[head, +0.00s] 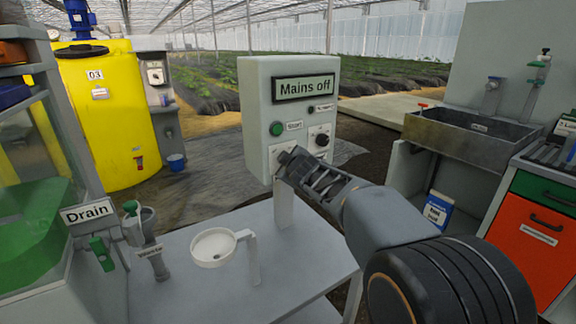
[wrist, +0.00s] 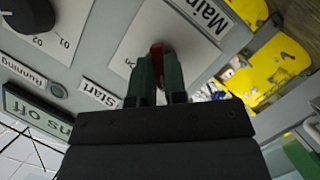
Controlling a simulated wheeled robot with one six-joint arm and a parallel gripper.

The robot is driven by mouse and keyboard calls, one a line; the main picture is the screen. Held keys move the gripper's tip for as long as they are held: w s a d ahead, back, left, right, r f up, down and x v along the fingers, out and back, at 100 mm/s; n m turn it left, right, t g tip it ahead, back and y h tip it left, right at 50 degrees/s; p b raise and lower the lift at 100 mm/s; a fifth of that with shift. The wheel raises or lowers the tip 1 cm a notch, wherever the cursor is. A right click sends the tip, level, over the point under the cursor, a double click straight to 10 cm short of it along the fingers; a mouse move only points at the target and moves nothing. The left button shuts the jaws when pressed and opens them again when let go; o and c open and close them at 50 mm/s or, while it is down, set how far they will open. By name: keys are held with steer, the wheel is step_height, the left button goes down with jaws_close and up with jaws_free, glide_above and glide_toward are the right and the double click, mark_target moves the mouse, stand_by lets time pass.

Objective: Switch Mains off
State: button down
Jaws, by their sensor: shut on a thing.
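A grey control box (head: 256,75) stands on a post in the middle of the head view. Its display (head: 305,87) reads "Mains off". In the wrist view, a red handle (wrist: 157,48) stands on a light plate (wrist: 185,30) beside a label starting "Main" (wrist: 208,14). My gripper (head: 288,163) is at the lower left of the box's front. In the wrist view, my gripper's fingers (wrist: 158,75) are shut on the red handle. The head view does not show the handle, as my gripper covers it. The lower part of the handle is hidden between the fingers.
A green Start button (head: 277,129) and a black selector knob (head: 322,140) are on the same box front, near my gripper. A grey bench (head: 210,290) with a white ring holder (head: 213,248) lies below. A sink (head: 470,135) stands at the right.

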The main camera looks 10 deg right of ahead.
steer(key=shift+a+r, duration=0.1)
steer(key=shift+r, duration=0.1)
steer(key=c, duration=1.4)
jaws_free()
steer(key=shift+a, duration=0.1)
steer(key=shift+o, duration=1.2)
steer(key=shift+f, duration=0.1)
steer(key=p+v, duration=0.5)
steer(key=v, duration=0.9)
steer(key=shift+d, duration=0.2)
